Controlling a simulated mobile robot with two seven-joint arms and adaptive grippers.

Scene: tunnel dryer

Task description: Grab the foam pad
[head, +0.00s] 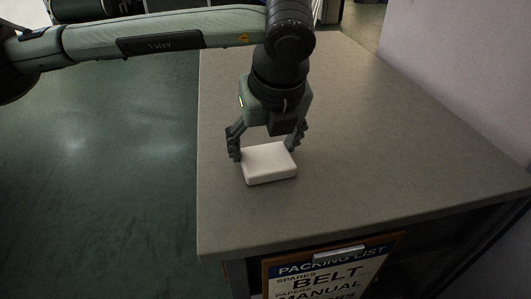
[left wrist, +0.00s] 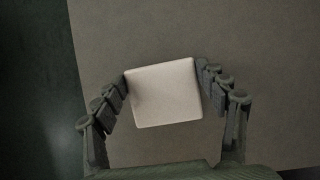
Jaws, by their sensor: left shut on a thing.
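The foam pad (head: 269,163) is a white rectangular block with rounded edges on the grey-brown table, near its left side. My left gripper (head: 265,146) comes down over it from above, with one finger at each side of the pad. In the left wrist view the pad (left wrist: 163,93) lies between the two fingers of the left gripper (left wrist: 163,88), which touch its left and right sides. The left gripper is shut on the pad. Any gap between the pad's underside and the table is hard to see. My right gripper is not in view.
The table top (head: 370,170) is bare to the right of the pad and in front of it. A packing list board (head: 333,270) hangs at the table's front. A pale wall (head: 460,70) rises at the right. Dark green floor (head: 100,180) lies left of the table.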

